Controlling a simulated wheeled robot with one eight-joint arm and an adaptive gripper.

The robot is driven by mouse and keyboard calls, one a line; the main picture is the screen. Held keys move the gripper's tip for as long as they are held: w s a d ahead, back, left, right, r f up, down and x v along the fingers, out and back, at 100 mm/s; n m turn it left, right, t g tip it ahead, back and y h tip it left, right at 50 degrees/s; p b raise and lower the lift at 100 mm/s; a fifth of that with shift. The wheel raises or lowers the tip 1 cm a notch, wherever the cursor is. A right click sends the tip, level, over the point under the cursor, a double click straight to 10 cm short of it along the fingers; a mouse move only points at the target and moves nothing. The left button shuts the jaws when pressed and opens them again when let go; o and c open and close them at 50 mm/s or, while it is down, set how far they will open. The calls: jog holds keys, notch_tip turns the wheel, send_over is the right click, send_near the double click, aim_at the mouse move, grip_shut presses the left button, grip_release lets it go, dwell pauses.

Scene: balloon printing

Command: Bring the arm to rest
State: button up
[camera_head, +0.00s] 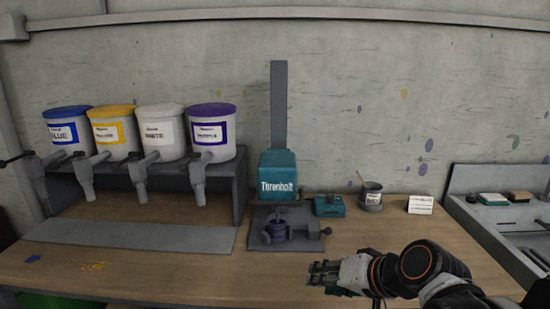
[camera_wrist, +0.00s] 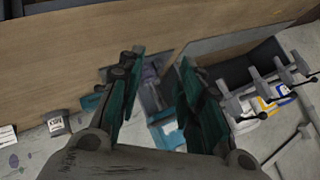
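My gripper (camera_head: 325,276) is low over the front of the wooden workbench (camera_head: 395,240), right of and nearer than the teal press marked "Threnholt" (camera_head: 278,172). My arm comes in from the lower right corner. In the wrist view, my gripper (camera_wrist: 158,62) shows two dark teal fingers spread apart with nothing between them. The press (camera_wrist: 165,133) shows beyond the gap, apart from the fingers.
Several lidded paint buckets with taps, including a blue-lidded one (camera_head: 67,130), stand on a grey rack (camera_head: 240,190) at left. A small pot (camera_head: 371,194), a white card (camera_head: 420,204) and a sink (camera_head: 490,226) are at right. Bench front is mostly clear.

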jog(key=s+d+f+n+h, duration=0.1)
jog(key=s+d+n+h, duration=0.1)
jog(key=s+d+h, duration=0.3)
jog(key=shift+s+d+g+h, duration=0.35)
jog(key=shift+s+d, duration=1.75)
jog(key=shift+s, duration=1)
